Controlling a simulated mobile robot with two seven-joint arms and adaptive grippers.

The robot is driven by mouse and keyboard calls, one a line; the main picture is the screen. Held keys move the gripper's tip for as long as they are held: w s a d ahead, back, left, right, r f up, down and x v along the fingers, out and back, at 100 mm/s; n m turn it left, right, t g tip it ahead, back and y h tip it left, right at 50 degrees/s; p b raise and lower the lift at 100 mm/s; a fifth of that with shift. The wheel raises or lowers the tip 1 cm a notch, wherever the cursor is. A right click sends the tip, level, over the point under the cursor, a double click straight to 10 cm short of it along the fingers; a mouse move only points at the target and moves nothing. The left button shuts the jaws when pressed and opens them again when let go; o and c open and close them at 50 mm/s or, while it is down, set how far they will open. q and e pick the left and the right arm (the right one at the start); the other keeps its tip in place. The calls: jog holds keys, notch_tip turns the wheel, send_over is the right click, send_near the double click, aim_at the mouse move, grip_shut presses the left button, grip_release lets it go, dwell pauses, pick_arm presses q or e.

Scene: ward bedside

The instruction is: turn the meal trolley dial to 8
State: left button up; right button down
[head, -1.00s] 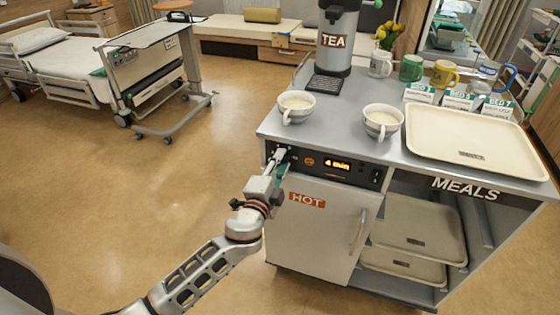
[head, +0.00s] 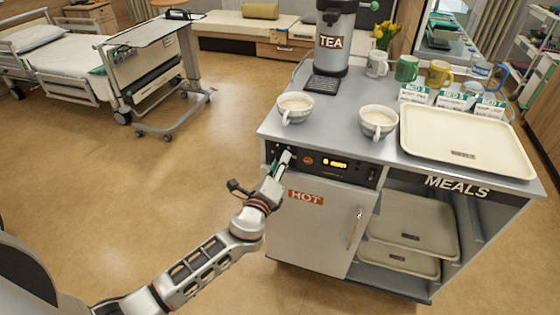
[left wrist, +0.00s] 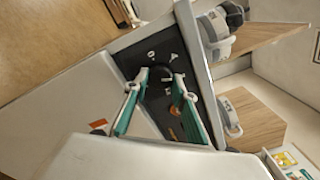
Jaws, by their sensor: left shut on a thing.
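The meal trolley (head: 320,235) stands at the right, with a dark control panel (head: 364,173) above its white HOT door. The panel's orange display (head: 335,163) is lit, but I cannot read its figure clearly. My left gripper (head: 286,157) is at the left end of the panel, shut on the dial. In the left wrist view, the green-padded fingers of this gripper (left wrist: 164,74) reach to the dark panel, one on either side of the dial (left wrist: 165,86). The dial is mostly hidden in the head view, and its setting is not readable. My right gripper is not in view.
Two cups (head: 295,107) (head: 378,122), a tea urn (head: 335,40), several mugs and a cream tray (head: 465,140) stand on the trolley top. More trays (head: 410,222) lie on the open shelves. A bed (head: 55,65) and overbed table are at the left. The floor between is clear.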

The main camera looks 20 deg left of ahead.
pick_arm(q)
jog(key=shift+m, duration=0.7)
jog(key=o, duration=1.1)
jog(key=shift+s, duration=0.15)
jog(key=s, duration=1.1)
jog(key=shift+s+a, duration=0.2)
jog(key=shift+s, duration=0.2)
